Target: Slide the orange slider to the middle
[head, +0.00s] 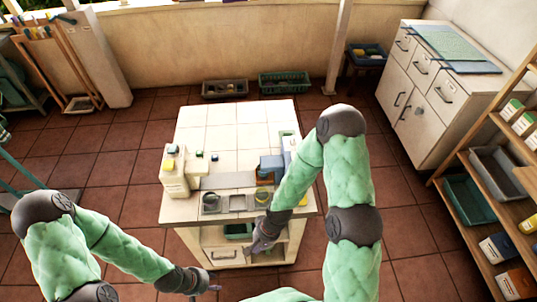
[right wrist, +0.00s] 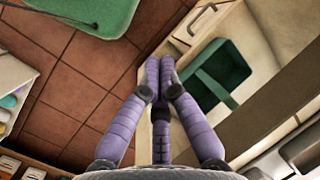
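My right gripper (head: 256,249) is low at the counter's front edge, apart from the orange piece. In the right wrist view its purple fingers (right wrist: 160,62) meet at the tips with nothing visible between them. My left gripper (head: 214,288) is near the bottom, in front of the counter and away from it; its fingers are too small to judge.
A cream carton (head: 173,180) stands at the counter's left. A green bin (right wrist: 214,75) is in the open shelf below. Shelving (head: 490,165) and a cabinet (head: 425,110) stand right. The counter's back half is clear.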

